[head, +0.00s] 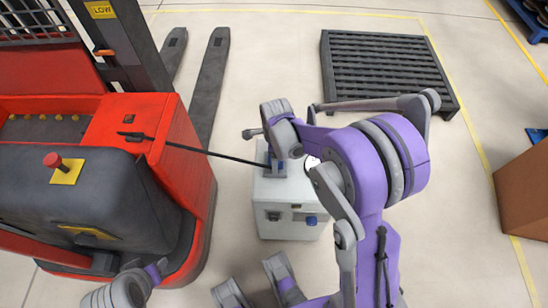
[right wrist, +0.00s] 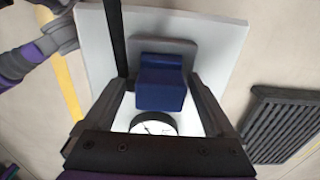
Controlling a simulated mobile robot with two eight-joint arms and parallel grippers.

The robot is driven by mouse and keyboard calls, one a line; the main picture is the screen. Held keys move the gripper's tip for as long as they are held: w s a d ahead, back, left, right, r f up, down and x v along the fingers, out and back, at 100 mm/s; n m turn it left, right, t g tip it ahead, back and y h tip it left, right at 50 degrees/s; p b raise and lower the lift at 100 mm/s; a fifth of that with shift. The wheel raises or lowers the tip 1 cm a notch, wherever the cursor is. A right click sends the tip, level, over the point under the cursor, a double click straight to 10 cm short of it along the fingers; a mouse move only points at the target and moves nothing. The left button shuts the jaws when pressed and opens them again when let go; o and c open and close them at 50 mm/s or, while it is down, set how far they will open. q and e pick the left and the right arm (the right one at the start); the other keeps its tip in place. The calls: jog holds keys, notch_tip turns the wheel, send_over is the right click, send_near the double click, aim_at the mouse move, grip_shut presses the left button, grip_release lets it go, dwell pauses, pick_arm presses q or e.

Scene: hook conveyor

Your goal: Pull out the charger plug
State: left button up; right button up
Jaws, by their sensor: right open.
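The blue charger plug (right wrist: 161,85) sits on a grey socket plate on top of the white charger box (head: 288,222). Its lower part is hidden from the wrist camera. My right gripper (right wrist: 158,80) is open above the box, with one finger on each side of the plug; I cannot tell whether they touch it. A black cable (head: 215,155) runs from the red forklift (head: 183,128) to the plug area.
A round gauge (right wrist: 152,127) is on the box top near the plug. The forklift stands close on the left, its forks (head: 207,90) pointing away. A dark slatted pallet (head: 385,70) lies behind, and a brown carton (head: 525,200) is at the right. Floor between is clear.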

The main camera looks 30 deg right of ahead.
dwell(0.8)
grip_shut()
dwell(0.4)
jog(key=shift+r, duration=0.2)
jog(key=shift+r+p, duration=1.75)
jog(key=shift+r, duration=1.1)
